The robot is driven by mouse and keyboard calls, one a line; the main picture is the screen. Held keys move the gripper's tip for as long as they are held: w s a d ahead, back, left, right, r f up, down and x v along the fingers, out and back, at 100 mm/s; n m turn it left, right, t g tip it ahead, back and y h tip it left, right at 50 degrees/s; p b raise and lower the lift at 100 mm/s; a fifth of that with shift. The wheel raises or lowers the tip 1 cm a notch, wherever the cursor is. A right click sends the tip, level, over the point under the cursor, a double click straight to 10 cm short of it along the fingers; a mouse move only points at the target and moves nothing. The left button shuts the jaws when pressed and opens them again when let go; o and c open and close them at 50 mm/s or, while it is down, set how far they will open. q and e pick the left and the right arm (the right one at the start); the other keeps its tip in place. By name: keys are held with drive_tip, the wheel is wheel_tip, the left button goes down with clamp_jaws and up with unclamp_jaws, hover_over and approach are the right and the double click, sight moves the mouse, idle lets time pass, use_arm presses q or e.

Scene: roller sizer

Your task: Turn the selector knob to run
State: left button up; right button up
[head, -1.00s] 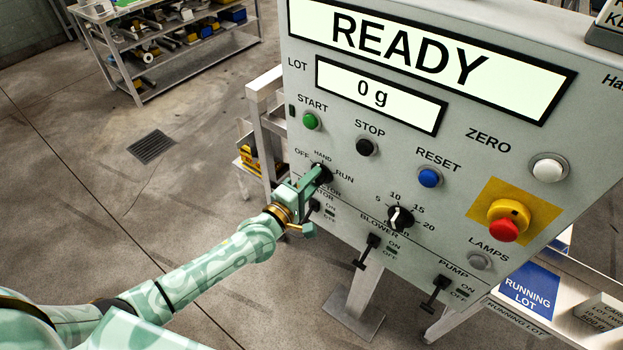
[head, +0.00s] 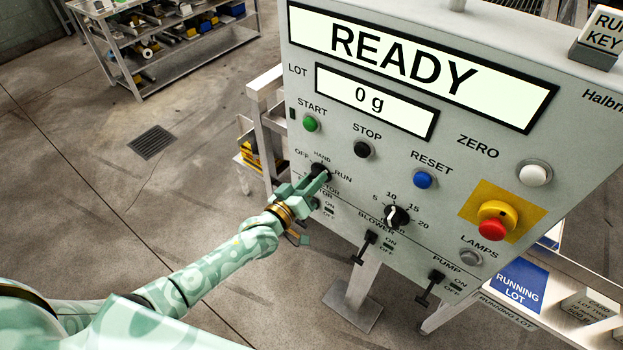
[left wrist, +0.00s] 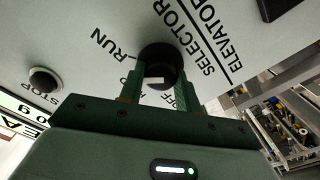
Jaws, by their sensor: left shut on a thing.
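The black selector knob (head: 320,170) is on the grey panel, among the labels OFF, HAND and RUN. My left gripper (head: 315,181) is shut on it. In the left wrist view the knob (left wrist: 159,58) sits between the two green fingers (left wrist: 156,82), one on each side. A short pale mark shows on the knob's near side, between the fingers; I cannot tell for certain which label it points to. The RUN label (left wrist: 137,46) is left of the knob, and OFF is partly behind the right finger. My right gripper is not in view.
The green START button (head: 311,123) and black STOP button (head: 362,149) are above the knob. The 5-to-20 dial (head: 397,215) is at lower right, with the BLOWER switch (head: 371,240) below it. The red emergency button (head: 492,228) is farther right.

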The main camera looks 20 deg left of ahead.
use_arm(q)
drive_tip(key=shift+f+m+p, duration=0.1)
drive_tip(key=shift+m+p, duration=0.2)
drive_tip(key=shift+m, duration=1.6)
drive_tip(key=shift+s, duration=0.1)
drive_tip(key=o, duration=1)
drive_tip(key=shift+c, duration=0.2)
drive_tip(key=p+v, duration=0.1)
drive_tip(key=v, duration=1.5)
drive_tip(key=shift+s, duration=0.15)
